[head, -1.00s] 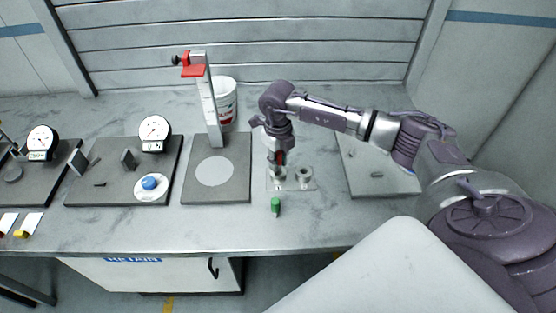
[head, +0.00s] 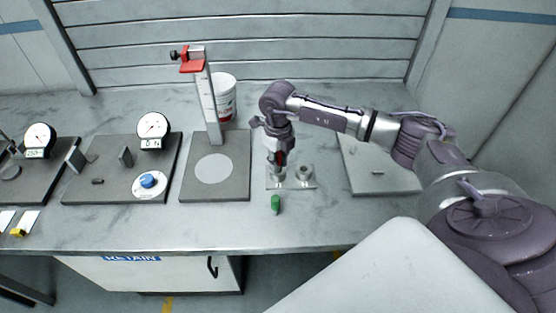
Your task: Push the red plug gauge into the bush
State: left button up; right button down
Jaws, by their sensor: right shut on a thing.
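The red plug gauge (head: 281,158) shows as a small red patch between the fingers of my right gripper (head: 278,166). The gripper points down and is shut on it. The gripper is over the left part of a small light plate (head: 293,187). A metal bush (head: 279,174) stands on that plate directly under the gripper, and a second bush (head: 305,171) stands to its right. The gauge's lower end is hidden by the fingers, so I cannot tell how deep it sits. My left gripper is not in view.
A green plug gauge (head: 275,204) stands upright in front of the plate. A height gauge (head: 207,95) with a red slider stands on a dark base to the left, with a white tub (head: 224,98) behind. A grey plate (head: 377,172) lies to the right.

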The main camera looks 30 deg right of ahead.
jog(key=shift+f+b, duration=0.45)
jog(key=shift+f, duration=0.15)
jog(key=c, duration=0.9)
grip_release()
notch_tip(320, 180, up, 12)
